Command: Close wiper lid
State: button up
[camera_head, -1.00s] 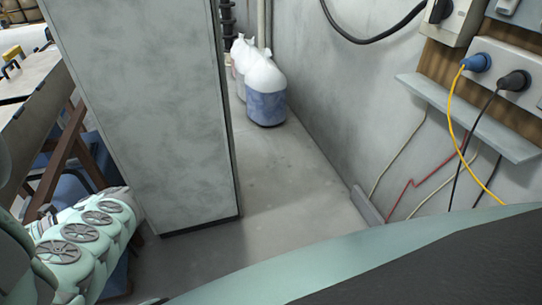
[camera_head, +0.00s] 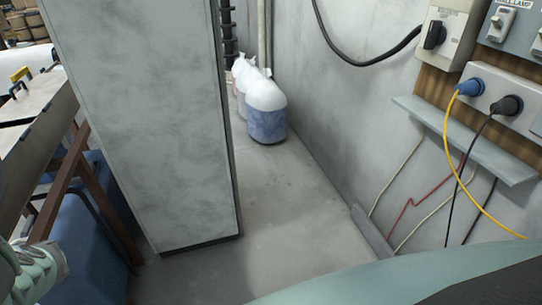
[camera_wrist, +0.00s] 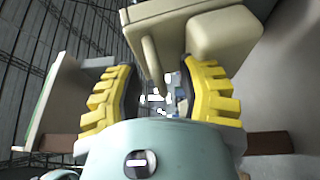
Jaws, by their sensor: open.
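My gripper (camera_wrist: 161,88) shows in the wrist view with its two yellow ridged fingers apart. No held thing can be made out between them; small white and blue shapes show through the gap, too small to name. A beige blocky part (camera_wrist: 225,38) is beyond the fingers at the upper right, and I cannot tell whether it touches them. I cannot pick out the wiper lid for certain in either view.
A tall grey cabinet (camera_head: 140,120) stands left of a narrow clear floor (camera_head: 290,225). Tied bags (camera_head: 267,110) stand at the back. Cables hang from a socket panel (camera_head: 500,95) above a shelf (camera_head: 470,140) on the right wall. A workbench (camera_head: 35,125) is at the far left.

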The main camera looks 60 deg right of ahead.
jog(key=shift+c, duration=0.3)
grip_shut()
dwell(0.3)
